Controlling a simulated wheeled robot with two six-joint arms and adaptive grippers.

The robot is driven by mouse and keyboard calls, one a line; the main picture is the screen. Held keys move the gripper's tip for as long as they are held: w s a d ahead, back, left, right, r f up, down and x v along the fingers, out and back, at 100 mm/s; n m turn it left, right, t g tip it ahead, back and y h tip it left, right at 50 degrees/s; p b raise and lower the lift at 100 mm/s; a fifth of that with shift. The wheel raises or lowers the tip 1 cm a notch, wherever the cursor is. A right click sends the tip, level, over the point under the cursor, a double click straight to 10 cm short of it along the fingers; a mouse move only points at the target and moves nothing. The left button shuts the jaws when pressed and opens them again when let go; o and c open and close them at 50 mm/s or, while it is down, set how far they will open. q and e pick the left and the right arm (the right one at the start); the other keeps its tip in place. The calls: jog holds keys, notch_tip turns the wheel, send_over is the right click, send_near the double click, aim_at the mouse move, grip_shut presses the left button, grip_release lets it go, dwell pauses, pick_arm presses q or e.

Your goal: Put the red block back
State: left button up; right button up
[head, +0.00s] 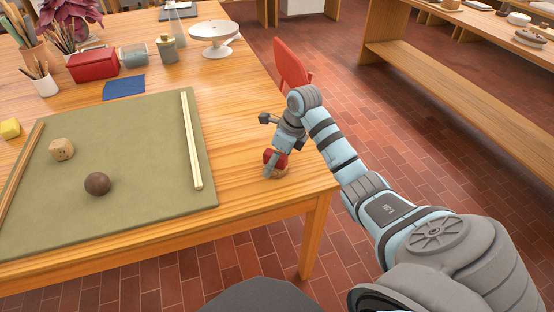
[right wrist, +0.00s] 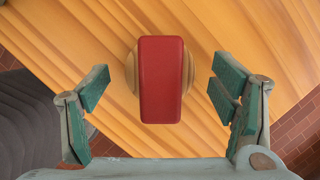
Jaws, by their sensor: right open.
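The red block (right wrist: 162,80) lies on top of a round wooden piece (right wrist: 131,72) on the table, seen from above in the right wrist view. In the head view the red block (head: 281,160) shows partly behind my gripper, near the table's right front corner. My right gripper (right wrist: 160,88) is open, with one finger on each side of the block and a clear gap to both. In the head view my right gripper (head: 276,160) reaches down at that corner. My left gripper is in neither view.
A red box (head: 93,65), jars and a white stand (head: 214,32) are behind. A red chair (head: 290,65) stands beyond the table's right edge.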

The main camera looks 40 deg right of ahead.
jog(key=p+v, duration=0.2)
jog(key=v, duration=0.9)
jog(key=shift+r, duration=0.3)
